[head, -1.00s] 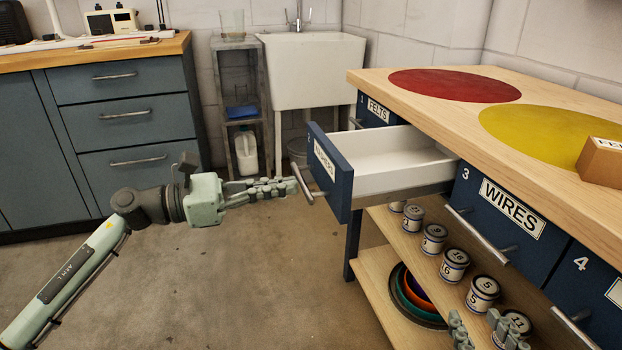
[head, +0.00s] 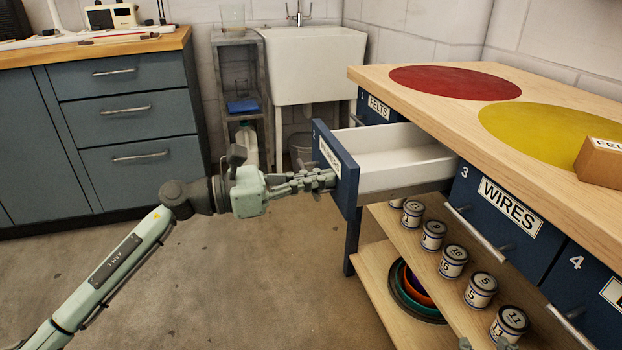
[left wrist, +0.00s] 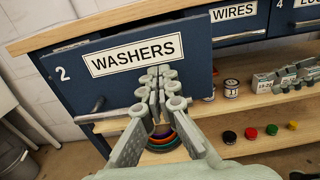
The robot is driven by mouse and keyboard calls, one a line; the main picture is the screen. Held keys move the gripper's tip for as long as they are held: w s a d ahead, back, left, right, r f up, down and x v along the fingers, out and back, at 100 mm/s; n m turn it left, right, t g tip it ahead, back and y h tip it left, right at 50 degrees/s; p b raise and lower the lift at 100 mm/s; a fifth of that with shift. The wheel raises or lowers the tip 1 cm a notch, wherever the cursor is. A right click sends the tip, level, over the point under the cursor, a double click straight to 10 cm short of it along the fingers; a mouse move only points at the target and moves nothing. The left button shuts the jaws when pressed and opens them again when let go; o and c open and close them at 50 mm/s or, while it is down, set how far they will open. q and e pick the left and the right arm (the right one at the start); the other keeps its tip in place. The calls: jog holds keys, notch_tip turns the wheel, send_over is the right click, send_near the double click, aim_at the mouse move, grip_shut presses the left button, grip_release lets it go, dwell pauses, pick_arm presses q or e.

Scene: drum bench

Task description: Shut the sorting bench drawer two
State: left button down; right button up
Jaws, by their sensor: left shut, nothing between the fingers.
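Drawer two (head: 348,192) of the sorting bench stands well open, its white inside (head: 400,153) empty where visible. Its blue front carries the WASHERS label, plain in the left wrist view (left wrist: 135,52). My left gripper (head: 328,179) is shut and empty, its fingertips at the drawer front below the label; they look to be touching it, though exact contact is hard to tell. The drawer's handle (left wrist: 92,106) is partly hidden behind the fingers. My right gripper (head: 485,344) barely shows at the head view's bottom edge, its finger tips apart.
Drawer three, labelled WIRES (head: 500,215), and drawer one, FELTS (head: 372,112), look shut. A box (head: 602,162) lies on the bench top (head: 440,110). Floor left of the bench is clear.

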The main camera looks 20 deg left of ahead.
pick_arm(q)
jog(key=p+x, duration=0.1)
jog(key=x, duration=1)
jog(key=shift+w+d+r, duration=0.15)
jog(key=x, duration=0.8)
jog(key=shift+w+d, duration=0.35)
jog(key=shift+d, duration=0.1)
pick_arm(e)
jog(key=s+d+f+g+h, duration=0.1)
jog(key=s+d+f+g, duration=0.1)
jog(key=s+d+f, duration=0.1)
jog(key=shift+s+d+f+m+g+h, duration=0.2)
jog(key=shift+d+f+m+g+h, duration=0.15)
jog(key=shift+d+f, duration=0.2)
